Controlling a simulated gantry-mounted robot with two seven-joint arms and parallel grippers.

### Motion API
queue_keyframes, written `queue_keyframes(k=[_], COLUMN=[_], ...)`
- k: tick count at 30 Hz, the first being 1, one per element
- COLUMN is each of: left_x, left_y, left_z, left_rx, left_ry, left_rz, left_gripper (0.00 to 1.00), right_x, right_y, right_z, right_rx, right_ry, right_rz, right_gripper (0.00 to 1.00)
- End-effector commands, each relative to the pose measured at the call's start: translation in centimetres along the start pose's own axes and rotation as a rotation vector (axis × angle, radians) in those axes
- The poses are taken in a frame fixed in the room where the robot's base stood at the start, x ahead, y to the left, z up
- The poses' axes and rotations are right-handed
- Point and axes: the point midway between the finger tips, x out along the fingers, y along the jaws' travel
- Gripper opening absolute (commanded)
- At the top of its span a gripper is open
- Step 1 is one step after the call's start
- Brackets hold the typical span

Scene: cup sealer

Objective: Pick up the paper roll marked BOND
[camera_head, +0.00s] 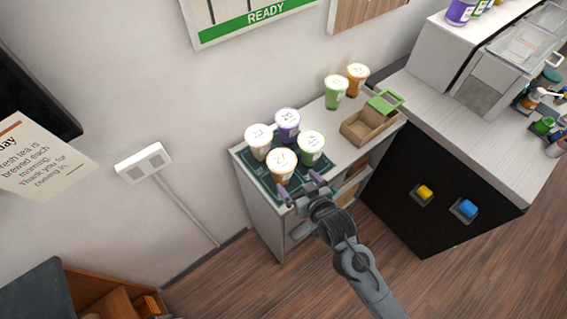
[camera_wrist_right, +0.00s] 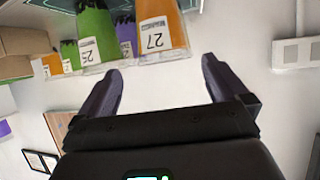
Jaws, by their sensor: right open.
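I cannot make out a paper roll marked BOND in either view. My right gripper (camera_head: 298,186) is open and empty at the front edge of the small shelf unit, just in front of the sealed cups. In the right wrist view the two dark fingers of the gripper (camera_wrist_right: 160,82) stand apart with nothing between them. That view shows an orange cup marked 27 (camera_wrist_right: 163,30) beyond the fingertips. A green cup (camera_wrist_right: 95,35) and part of a purple cup (camera_wrist_right: 127,35) are beside it. My left gripper is in neither view.
Several lidded cups, including one marked 27 (camera_head: 281,166), stand on a dark green mat (camera_head: 249,166). Behind them are a green cup (camera_head: 335,92), an orange cup (camera_head: 357,79) and a cardboard carrier (camera_head: 368,125). A black-fronted counter (camera_head: 405,170) stands to the right.

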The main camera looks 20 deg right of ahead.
Motion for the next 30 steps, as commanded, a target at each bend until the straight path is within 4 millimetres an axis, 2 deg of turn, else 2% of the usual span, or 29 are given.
queue_keyframes(k=[9,17,25,30], left_x=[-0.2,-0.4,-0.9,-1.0], left_y=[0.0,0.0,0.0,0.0], left_z=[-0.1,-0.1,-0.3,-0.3], left_rx=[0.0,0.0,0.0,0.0], left_ry=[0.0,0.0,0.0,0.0], left_rz=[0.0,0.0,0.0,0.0], left_gripper=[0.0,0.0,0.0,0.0], right_x=[4.1,5.5,8.6,9.9], right_y=[0.0,-0.1,-0.3,-0.3], right_z=[-0.1,-0.1,0.0,0.1], right_rx=[0.0,0.0,0.0,0.0], right_ry=[0.002,0.002,0.001,0.0], right_rz=[0.001,0.0,0.0,0.0], right_gripper=[1.0,1.0,1.0,1.0])
